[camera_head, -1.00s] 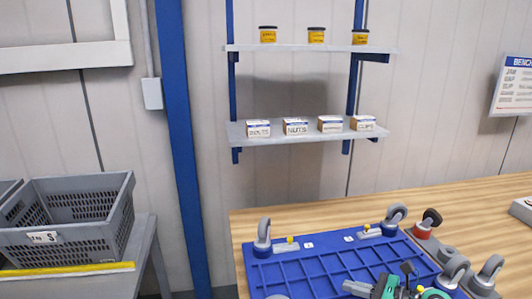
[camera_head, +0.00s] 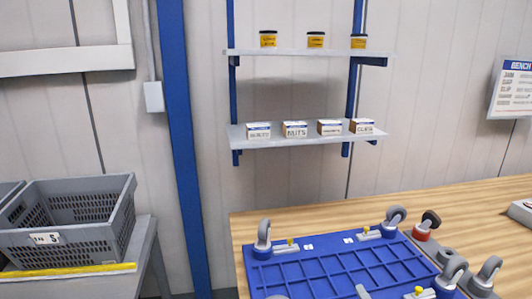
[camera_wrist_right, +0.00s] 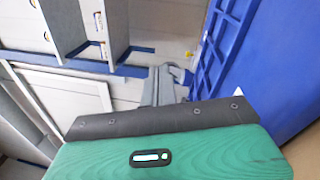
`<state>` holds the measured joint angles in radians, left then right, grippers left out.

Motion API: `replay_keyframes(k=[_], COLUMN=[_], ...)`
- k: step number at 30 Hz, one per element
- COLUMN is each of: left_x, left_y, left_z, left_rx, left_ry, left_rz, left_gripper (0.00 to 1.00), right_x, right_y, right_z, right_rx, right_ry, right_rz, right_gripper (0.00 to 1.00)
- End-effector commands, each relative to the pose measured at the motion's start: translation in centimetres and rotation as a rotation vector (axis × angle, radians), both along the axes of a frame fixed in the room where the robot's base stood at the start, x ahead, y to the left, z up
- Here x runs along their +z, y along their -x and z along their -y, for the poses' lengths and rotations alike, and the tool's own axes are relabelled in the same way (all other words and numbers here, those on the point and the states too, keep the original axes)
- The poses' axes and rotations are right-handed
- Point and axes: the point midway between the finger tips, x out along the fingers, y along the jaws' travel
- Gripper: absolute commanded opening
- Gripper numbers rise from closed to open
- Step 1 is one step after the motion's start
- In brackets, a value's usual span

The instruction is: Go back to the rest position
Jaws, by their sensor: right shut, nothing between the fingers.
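My right gripper shows in the head view only as a grey fingertip (camera_head: 362,291) at the bottom edge, over the front part of the blue tray. In the right wrist view, my right gripper (camera_wrist_right: 165,80) is shut with nothing in it, its grey fingers pointing away beyond the green body. The blue tray (camera_head: 285,244), with its divided compartments, lies on the wooden bench. It also shows at the upper right of the right wrist view (camera_wrist_right: 262,70). My left gripper is in neither view.
The bench top (camera_head: 470,210) is clear behind the tray. A grey crate (camera_head: 80,226) sits at left; shelves (camera_head: 300,140) hang on the wall.

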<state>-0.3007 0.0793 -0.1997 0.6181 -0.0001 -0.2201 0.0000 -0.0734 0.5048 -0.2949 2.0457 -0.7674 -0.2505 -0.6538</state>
Motion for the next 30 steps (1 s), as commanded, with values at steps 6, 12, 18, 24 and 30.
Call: replay_keyframes(k=[6, 12, 18, 24, 30], left_x=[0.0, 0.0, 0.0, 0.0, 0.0], left_y=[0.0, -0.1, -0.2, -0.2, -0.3], left_z=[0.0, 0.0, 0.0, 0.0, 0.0], left_rx=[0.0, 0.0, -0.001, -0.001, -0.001], left_ry=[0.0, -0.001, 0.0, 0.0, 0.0], left_rz=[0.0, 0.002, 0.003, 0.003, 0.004], left_gripper=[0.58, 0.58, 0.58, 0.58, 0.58], right_x=[-5.4, -11.2, -14.4, -15.6, -17.1], right_y=[5.4, 13.2, 20.5, 26.2, 29.5], right_z=[2.8, 3.3, 2.1, 0.6, -0.6], right_rx=[-0.301, -0.597, -0.831, -1.005, -1.127], right_ry=[-0.54, -0.959, -1.212, -1.351, -1.418], right_rz=[-0.349, -0.686, -0.943, -1.128, -1.25], right_gripper=[0.0, 0.0, 0.0, 0.0, 0.0])
